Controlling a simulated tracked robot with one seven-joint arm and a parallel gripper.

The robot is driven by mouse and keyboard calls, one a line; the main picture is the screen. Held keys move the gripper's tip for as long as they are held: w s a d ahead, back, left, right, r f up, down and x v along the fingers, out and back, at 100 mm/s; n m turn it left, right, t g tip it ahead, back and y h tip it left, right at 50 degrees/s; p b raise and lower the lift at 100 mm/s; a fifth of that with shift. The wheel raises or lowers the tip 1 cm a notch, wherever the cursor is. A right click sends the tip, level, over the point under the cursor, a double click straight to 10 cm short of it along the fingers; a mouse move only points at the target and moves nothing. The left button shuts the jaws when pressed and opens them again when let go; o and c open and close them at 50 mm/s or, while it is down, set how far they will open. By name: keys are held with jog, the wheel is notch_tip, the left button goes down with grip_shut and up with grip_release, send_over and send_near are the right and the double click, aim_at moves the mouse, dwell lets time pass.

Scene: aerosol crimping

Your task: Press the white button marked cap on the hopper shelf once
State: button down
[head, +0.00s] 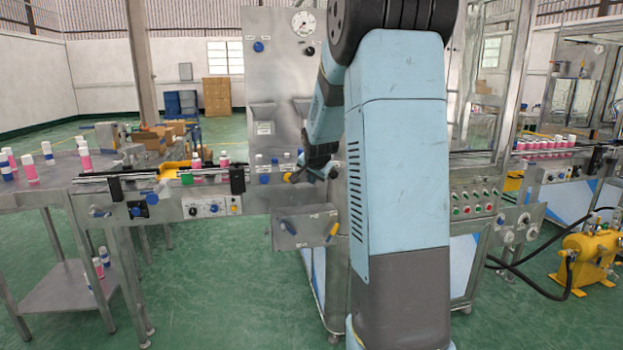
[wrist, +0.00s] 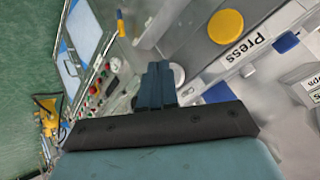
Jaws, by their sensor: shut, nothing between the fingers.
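In the head view my gripper (head: 322,172) is low in front of the steel panel, small and partly hidden by my arm. In the wrist view my gripper (wrist: 160,68) is shut, its dark fingers together with nothing between them. A round yellow button (wrist: 226,27) lies beyond the fingertips, beside a "Press" label (wrist: 243,47). At the right edge a white label (wrist: 313,83) with partly cut-off lettering sits on a pale block. Hoppers (head: 263,112) hang on the panel in the head view.
A blue part (wrist: 287,42) stands close to the "Press" label. A conveyor (head: 160,176) with pink bottles runs left of the panel. A steel box (head: 305,227) with a lever juts out below. A panel of red and green buttons (head: 474,202) stands right of my arm.

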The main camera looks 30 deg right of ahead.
jog(key=shift+s+a, duration=0.2)
jog(key=shift+s, duration=0.55)
jog(key=shift+s+a, duration=0.2)
jog(key=shift+s, duration=0.55)
jog(key=shift+s+a, duration=0.25)
jog(key=shift+s, duration=0.55)
jog(key=shift+s+a, duration=0.2)
jog(key=shift+s, duration=0.55)
jog(key=s+a+r+n+g+y, duration=0.1)
jog(key=s+a+n, duration=0.3)
jog(key=s, duration=0.6)
jog(key=s+a+r+n+y, duration=0.1)
jog(key=s+a+r+n, duration=0.2)
jog(key=s+a, duration=0.6)
jog(key=s+a+r+n+g+y, duration=0.1)
jog(key=s+a+n, duration=0.3)
jog(key=s, duration=0.9)
jog(key=a+r, duration=0.1)
jog(key=a, duration=0.2)
jog(key=shift+n+g, duration=0.3)
jog(key=shift+n, duration=0.1)
